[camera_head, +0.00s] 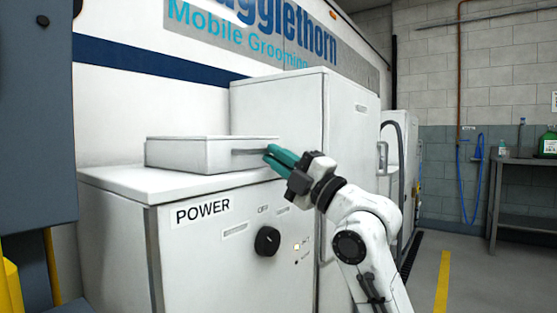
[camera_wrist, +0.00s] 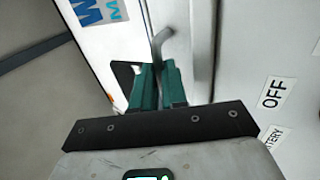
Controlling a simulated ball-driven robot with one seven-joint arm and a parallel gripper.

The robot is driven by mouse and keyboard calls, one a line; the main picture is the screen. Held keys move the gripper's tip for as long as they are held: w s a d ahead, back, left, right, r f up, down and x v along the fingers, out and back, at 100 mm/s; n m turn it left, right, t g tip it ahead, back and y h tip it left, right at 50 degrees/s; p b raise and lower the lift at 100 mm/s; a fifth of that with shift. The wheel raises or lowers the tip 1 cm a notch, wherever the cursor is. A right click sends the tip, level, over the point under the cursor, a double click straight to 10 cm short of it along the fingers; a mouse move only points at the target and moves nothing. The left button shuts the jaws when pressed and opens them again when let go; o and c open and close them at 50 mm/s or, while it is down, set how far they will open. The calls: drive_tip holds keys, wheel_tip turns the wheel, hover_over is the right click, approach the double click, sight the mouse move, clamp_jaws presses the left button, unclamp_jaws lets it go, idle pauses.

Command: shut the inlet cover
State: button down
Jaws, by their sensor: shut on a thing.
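A flat white box-like cover (camera_head: 190,153) lies on top of the white power cabinet (camera_head: 225,270), against the van side. I take it as the inlet cover. A grey bar handle (camera_head: 250,151) sticks out at its right end. My gripper (camera_head: 268,153) reaches in from the right, its green fingers at the handle's end. In the wrist view the green fingers (camera_wrist: 158,72) are shut on the grey handle (camera_wrist: 163,40). A black patch (camera_wrist: 122,78) shows just left of the fingers; I cannot tell what it is. The inlet itself is not clearly visible.
The cabinet front has a black dial (camera_head: 267,241) and a small lit indicator. A taller white cabinet (camera_head: 285,110) stands close behind and right of my gripper. A dark blue panel (camera_head: 35,120) stands at far left. Open floor (camera_head: 480,275) lies at right, before a metal table.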

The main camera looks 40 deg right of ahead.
drive_tip(key=shift+w+a+f, duration=0.1)
drive_tip(key=shift+w+f, duration=0.1)
drive_tip(key=shift+f, duration=0.45)
drive_tip(key=c, duration=1.2)
unclamp_jaws()
drive_tip(key=shift+o, duration=0.2)
drive_tip(key=v, duration=1.1)
drive_tip(key=shift+r+p, duration=0.3)
drive_tip(key=shift+p, duration=0.05)
drive_tip(key=shift+s, duration=0.1)
